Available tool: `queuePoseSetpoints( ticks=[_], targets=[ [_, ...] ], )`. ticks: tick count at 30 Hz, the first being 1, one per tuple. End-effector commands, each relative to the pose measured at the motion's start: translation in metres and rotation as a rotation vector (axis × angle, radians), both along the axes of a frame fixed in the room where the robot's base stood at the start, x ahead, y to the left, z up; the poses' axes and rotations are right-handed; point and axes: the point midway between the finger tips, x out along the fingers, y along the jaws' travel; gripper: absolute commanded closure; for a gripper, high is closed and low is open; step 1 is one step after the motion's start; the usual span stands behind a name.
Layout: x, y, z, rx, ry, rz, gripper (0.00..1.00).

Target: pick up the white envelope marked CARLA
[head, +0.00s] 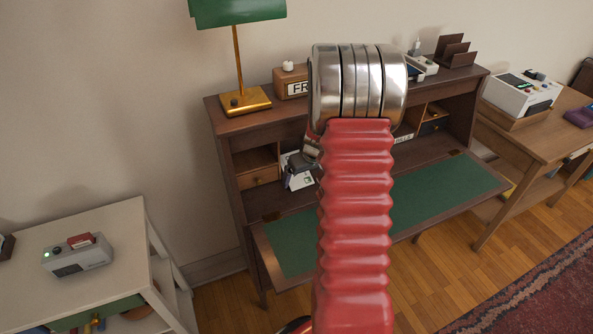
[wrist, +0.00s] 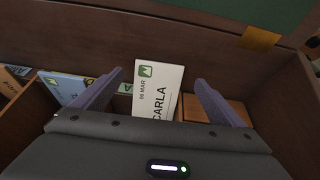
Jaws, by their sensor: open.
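The white envelope marked CARLA (wrist: 157,90) stands in a compartment of the wooden desk, with a green stamp mark and "06 MAR" on it. In the wrist view it lies between the two spread fingers of my gripper (wrist: 159,78), with a gap on both sides. Its lower part is hidden by the gripper body. In the head view, my gripper (head: 304,162) is at the left side of the desk's inner shelves. White paper (head: 298,181) shows just below it, too small to read there.
A light blue envelope (wrist: 66,86) stands left of the CARLA one. A wooden block or drawer (wrist: 214,108) is to its right. The desk (head: 228,165) has a fold-down green writing surface (head: 440,195). A green lamp (head: 240,60) stands on top. My arm hides the desk's middle.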

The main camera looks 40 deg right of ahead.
Motion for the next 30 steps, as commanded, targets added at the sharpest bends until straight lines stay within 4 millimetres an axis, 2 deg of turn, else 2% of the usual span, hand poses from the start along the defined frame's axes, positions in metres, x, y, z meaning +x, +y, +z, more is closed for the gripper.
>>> queuePoseSetpoints(
  ticks=[4,10,27,30],
  targets=[
    [0.004,-0.004,-0.018,0.002,0.003,0.000,0.08],
    [0.011,-0.005,-0.032,0.001,0.002,0.001,0.08],
    [0.012,-0.006,-0.034,0.000,0.000,0.000,0.08],
    [0.012,-0.006,-0.034,-0.001,0.000,0.000,0.13]
  ],
)
